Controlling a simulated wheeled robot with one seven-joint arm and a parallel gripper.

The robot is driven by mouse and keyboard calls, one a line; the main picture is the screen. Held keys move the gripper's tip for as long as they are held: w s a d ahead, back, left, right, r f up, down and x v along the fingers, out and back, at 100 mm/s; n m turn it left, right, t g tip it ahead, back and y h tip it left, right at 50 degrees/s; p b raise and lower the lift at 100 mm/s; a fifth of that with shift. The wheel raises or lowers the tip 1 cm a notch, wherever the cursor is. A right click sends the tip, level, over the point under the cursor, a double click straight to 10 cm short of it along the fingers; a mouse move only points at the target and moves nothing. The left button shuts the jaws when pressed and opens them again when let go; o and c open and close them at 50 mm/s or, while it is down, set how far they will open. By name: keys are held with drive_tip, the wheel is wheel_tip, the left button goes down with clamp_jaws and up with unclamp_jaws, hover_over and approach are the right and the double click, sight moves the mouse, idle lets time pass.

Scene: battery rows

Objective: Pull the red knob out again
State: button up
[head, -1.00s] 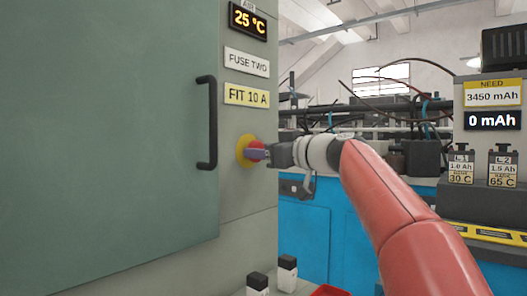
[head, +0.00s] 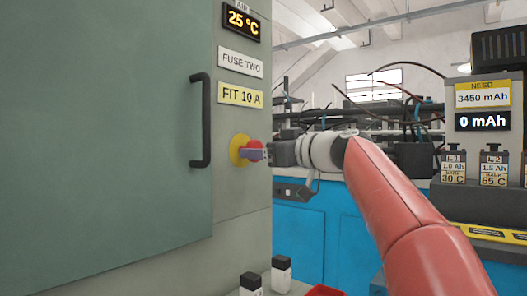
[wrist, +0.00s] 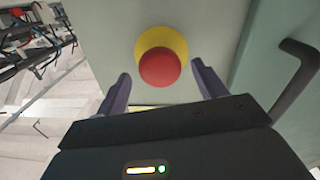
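The red knob (head: 255,148) sits on a round yellow base (head: 238,150) on the grey cabinet's front, below the yellow "FIT 10 A" label. In the wrist view the red knob (wrist: 160,68) shows face-on in front of its yellow ring (wrist: 163,36). My gripper (head: 259,154) is right at the knob, reaching in from the right. In the wrist view my gripper (wrist: 163,86) is open, with one finger on each side of the knob and a visible gap on both sides. How deep the fingertips reach around the knob is hard to tell.
A black door handle (head: 201,120) stands out left of the knob; it also shows in the wrist view (wrist: 298,75). Two small black-and-white blocks (head: 281,274) stand below.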

drive_tip(key=b+v, duration=0.2)
drive_tip(key=v, duration=0.5)
drive_tip(key=shift+s+d, duration=0.25)
drive_tip(key=shift+d, duration=0.05)
drive_tip(key=s+d+f+m+g+h+p, duration=0.2)
drive_tip(key=s+d+f+m+h, duration=0.1)
drive_tip(key=s+f, duration=0.6)
drive_tip(key=s+d+f+m+g+h+p, duration=0.2)
drive_tip(key=s+f+h, duration=0.4)
drive_tip(key=f, duration=1.1)
drive_tip(key=s+d+f+m+g+h+p, duration=0.2)
drive_tip(key=s+d+f+m+h, duration=0.2)
drive_tip(key=s+f, duration=0.9)
drive_tip(key=d+m, duration=0.1)
drive_tip(key=m, duration=0.1)
drive_tip(key=shift+s+m+h, duration=0.25)
drive_tip(key=shift+m+h, duration=0.05)
drive_tip(key=shift+r, duration=0.1)
drive_tip(key=shift+c, duration=0.4)
